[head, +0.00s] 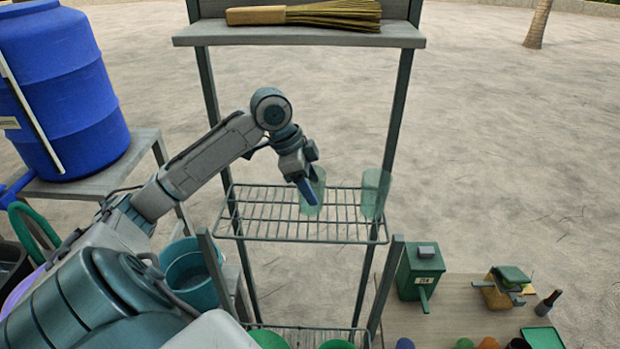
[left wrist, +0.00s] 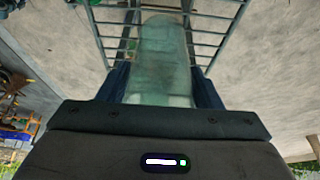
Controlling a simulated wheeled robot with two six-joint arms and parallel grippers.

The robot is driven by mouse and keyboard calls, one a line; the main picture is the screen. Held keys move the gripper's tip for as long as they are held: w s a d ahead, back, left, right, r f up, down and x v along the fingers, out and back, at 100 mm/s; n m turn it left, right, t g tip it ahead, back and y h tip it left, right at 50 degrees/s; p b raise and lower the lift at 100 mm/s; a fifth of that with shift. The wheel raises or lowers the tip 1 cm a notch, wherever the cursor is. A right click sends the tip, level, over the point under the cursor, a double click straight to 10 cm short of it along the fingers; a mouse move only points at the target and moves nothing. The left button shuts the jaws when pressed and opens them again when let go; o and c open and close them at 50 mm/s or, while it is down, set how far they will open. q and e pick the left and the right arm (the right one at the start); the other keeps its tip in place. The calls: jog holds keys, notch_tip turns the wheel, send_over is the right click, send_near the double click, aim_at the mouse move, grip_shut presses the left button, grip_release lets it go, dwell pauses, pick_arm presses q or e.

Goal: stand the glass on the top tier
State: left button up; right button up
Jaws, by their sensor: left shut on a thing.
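A clear greenish glass (head: 313,200) is between the fingers of my left gripper (head: 307,181), over the middle of a wire rack tier (head: 265,228). The glass looks about upright; I cannot tell whether its base touches the wires. In the left wrist view the glass (left wrist: 165,55) fills the gap between the dark fingers, with rack bars behind it. A second greenish glass (head: 375,193) stands at the right end of the same tier, apart from the held one. My right gripper is not in view.
A grey shelf (head: 300,36) above the wire tier carries a brush (head: 310,14). Dark posts flank the tier. A lower wire tier (head: 310,330) holds green vessels. A blue barrel (head: 60,90) stands left. A low table (head: 455,308) at right bears a green box (head: 418,272).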

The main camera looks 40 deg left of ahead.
pick_arm(q)
jog(key=shift+d+f, duration=0.1)
jog(key=shift+f, duration=0.1)
jog(key=o, duration=1.1)
jog(key=shift+r, duration=0.1)
jog(key=shift+a+r+b, duration=0.25)
jog(key=shift+r+b, duration=0.15)
jog(key=shift+r, duration=0.05)
jog(key=b+v, duration=0.2)
jog(key=v, duration=0.3)
jog(key=shift+s+r, duration=0.15)
jog(key=shift+s+a+r, duration=0.15)
jog(key=shift+a+r, duration=0.05)
jog(key=shift+r, duration=0.4)
